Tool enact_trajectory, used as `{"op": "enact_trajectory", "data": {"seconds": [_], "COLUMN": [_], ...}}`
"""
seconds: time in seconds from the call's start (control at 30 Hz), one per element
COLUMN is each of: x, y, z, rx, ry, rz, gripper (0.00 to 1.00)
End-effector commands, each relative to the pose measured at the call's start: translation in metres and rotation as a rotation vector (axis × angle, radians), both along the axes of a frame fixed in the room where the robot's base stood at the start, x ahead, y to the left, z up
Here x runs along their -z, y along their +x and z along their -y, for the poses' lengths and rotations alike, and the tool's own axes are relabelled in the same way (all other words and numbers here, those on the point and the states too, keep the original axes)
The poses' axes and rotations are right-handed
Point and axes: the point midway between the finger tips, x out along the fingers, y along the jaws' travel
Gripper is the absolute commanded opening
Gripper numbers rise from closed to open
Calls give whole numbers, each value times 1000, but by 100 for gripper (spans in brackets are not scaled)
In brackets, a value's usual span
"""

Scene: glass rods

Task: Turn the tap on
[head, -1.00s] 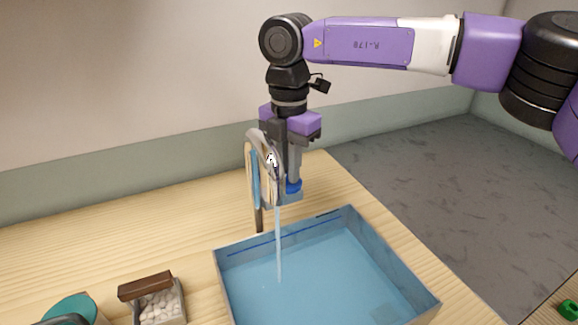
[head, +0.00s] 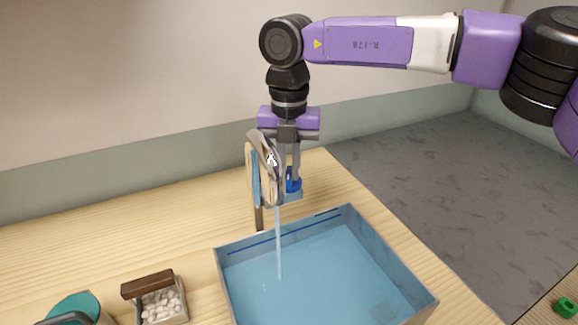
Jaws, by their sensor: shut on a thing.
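The tap (head: 265,155) is a curved metal spout standing at the back edge of the basin. A thin stream of water (head: 278,245) falls from it into the blue basin (head: 225,262). The tap has a blue knob (head: 294,185) on its right side. My gripper (head: 290,174) points straight down behind the spout and is shut on the blue knob. The spout hides part of my gripper's fingers and part of the knob.
A small tray of white pebbles (head: 160,306) with a brown bar stands left of the basin. A teal round thing (head: 75,306) is at the bottom left. A green object (head: 566,307) lies far right. The wooden counter (head: 130,235) is clear at the back left.

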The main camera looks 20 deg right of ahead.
Motion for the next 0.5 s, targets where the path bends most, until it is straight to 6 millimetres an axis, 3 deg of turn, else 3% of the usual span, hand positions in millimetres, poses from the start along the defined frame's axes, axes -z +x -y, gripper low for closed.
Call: {"op": "enact_trajectory", "data": {"seconds": [0.37,0.4,0.5], "x": [-2,-2,-1], "y": [1,1,1], "z": [1,1,0], "rx": [-3,-3,-3], "ry": [0,0,0], "rz": [4,4,4], "gripper": [0,15,34]}}
